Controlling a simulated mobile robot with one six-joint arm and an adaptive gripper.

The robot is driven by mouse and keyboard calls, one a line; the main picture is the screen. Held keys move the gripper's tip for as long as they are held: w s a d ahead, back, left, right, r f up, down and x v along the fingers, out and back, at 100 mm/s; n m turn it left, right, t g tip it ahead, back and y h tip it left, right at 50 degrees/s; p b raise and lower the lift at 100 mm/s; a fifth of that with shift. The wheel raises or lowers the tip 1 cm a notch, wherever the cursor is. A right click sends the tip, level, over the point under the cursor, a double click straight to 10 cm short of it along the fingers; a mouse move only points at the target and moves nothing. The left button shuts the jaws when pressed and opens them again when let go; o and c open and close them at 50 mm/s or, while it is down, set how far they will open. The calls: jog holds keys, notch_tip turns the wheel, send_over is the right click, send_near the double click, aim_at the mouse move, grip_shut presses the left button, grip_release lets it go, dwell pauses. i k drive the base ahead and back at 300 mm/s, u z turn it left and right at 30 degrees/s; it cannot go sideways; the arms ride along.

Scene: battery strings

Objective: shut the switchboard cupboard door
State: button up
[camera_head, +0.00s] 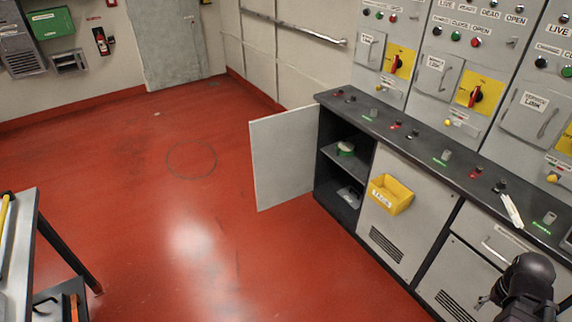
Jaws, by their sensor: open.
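The switchboard cupboard door (284,160) is a light grey panel and stands wide open, swung out to the left over the red floor. The open cupboard (328,180) is dark inside, with a shelf holding a green roll (345,149) and a pale object lying on the bottom. My gripper (487,299) is at the bottom right, dark and small in view, in front of the lower grey panels. It is open, and I see nothing held in it. It is well to the right of the door and apart from it. My dark arm hides part of it.
A yellow bin (390,194) sticks out from the panel right of the open cupboard. The dark desk ledge (414,143) above carries knobs and lamps. A workbench (18,245) stands at the lower left. The red floor (180,210) between is clear.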

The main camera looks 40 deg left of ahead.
aim_at(284, 145)
jog(key=z, duration=0.5)
jog(key=k, duration=0.1)
jog(key=u, duration=2.95)
jog(key=i, duration=2.4)
jog(key=z, duration=0.05)
